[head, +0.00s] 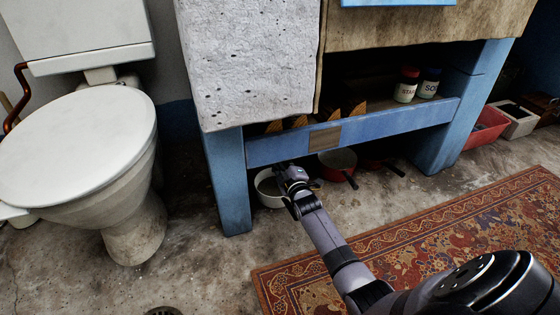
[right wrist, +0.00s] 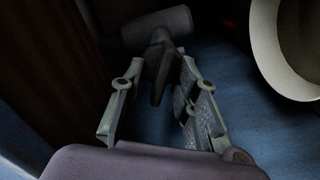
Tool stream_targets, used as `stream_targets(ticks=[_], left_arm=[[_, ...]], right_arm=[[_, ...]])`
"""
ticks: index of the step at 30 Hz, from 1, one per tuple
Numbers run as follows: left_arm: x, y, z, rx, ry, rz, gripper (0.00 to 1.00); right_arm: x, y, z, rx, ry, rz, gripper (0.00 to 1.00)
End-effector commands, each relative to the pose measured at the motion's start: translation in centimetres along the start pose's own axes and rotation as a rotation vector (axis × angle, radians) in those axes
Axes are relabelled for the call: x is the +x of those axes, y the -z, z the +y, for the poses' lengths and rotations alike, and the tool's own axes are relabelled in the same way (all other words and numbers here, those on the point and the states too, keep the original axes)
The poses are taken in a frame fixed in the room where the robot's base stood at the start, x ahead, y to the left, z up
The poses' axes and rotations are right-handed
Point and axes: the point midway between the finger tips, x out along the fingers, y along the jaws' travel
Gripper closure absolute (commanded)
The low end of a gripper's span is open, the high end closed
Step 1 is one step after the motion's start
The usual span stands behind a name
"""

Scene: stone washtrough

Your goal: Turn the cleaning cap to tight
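In the right wrist view a dark grey rounded piece (right wrist: 157,29) lies across the top, with a dark tapering handle (right wrist: 158,72) pointing down from it. This looks like the cleaning cap, though the view is dim and no mark is readable. My right gripper (right wrist: 155,92) is open, with its fingers on either side of the handle. There is a gap to the left finger; whether the right finger touches cannot be told. In the head view my right gripper (head: 290,177) reaches under the blue front rail, and the cap is not distinguishable there. My left gripper is not in view.
A white bowl (head: 264,194) stands beside my right gripper, and a red pan (head: 337,160) sits to its right. Blue legs (head: 229,182) and a rail (head: 385,123) frame the space. A toilet (head: 75,140) stands left; a patterned rug (head: 430,235) lies in front.

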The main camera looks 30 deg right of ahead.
Motion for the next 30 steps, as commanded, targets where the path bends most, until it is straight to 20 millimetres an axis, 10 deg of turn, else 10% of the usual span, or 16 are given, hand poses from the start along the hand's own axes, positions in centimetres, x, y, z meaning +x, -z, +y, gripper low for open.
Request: stream_targets(ticks=[16,30], left_arm=[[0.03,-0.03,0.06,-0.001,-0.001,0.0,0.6],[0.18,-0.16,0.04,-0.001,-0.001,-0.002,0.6]], right_arm=[[-0.04,0.0,0.02,0.0,-0.001,0.0,1.0],[-0.01,0.03,0.18,0.013,-0.002,0.001,1.0]])
